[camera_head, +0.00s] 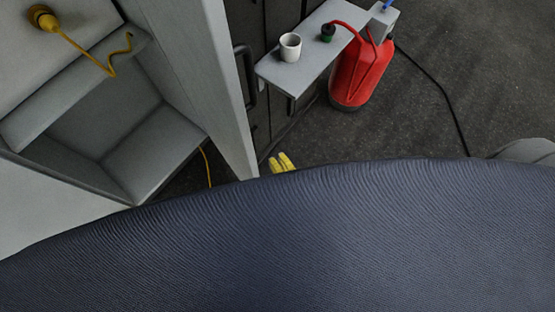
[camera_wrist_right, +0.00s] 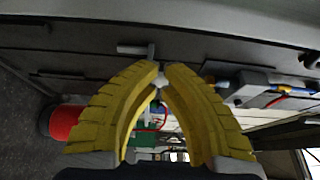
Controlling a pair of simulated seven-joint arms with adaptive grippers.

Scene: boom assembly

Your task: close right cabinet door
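A tall light grey panel (camera_head: 222,85) runs down the middle of the head view; I cannot tell whether it is the cabinet door. A black bar handle (camera_head: 251,75) sits just right of it, on a dark upright surface. My right gripper (camera_head: 283,162) shows only as yellow fingertips, low and right of the panel's lower end. In the right wrist view its yellow fingers (camera_wrist_right: 161,78) lean together with their tips almost meeting, and no held object is clear. A dark face with a small grey bar lies beyond them. My left gripper is not in view.
A grey shelf (camera_head: 300,76) carries a white cup (camera_head: 290,46). A red tank (camera_head: 361,72) stands beside it, and a black cable (camera_head: 440,88) crosses the dark floor. An open grey compartment (camera_head: 110,115) and yellow cord (camera_head: 82,51) are at left. A large dark blue surface hides the foreground.

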